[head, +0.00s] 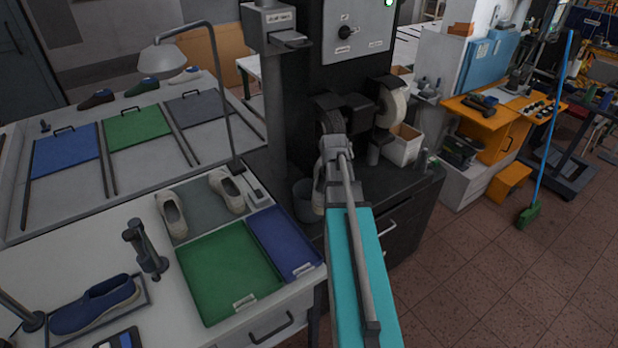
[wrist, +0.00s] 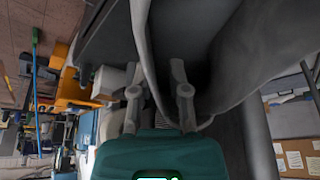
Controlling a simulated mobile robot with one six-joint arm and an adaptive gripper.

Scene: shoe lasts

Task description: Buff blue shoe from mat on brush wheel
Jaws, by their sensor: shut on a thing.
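The brush wheels are on the dark machine, one dark wheel (head: 331,120) and one pale wheel (head: 391,107). My gripper (head: 335,165) is in front of the machine, just below the dark wheel. In the wrist view my gripper (wrist: 158,80) is shut on a grey shoe-like thing (wrist: 225,55) with a paler edge. Its true colour and any contact with the wheel cannot be told.
Two beige shoes (head: 172,214) lie on a grey mat (head: 200,213). Green (head: 228,270) and blue (head: 285,240) trays are beside them. A lamp (head: 163,60) arches over the bench. A grey bucket (head: 304,195) stands by the machine. Open floor (head: 470,270) is at right.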

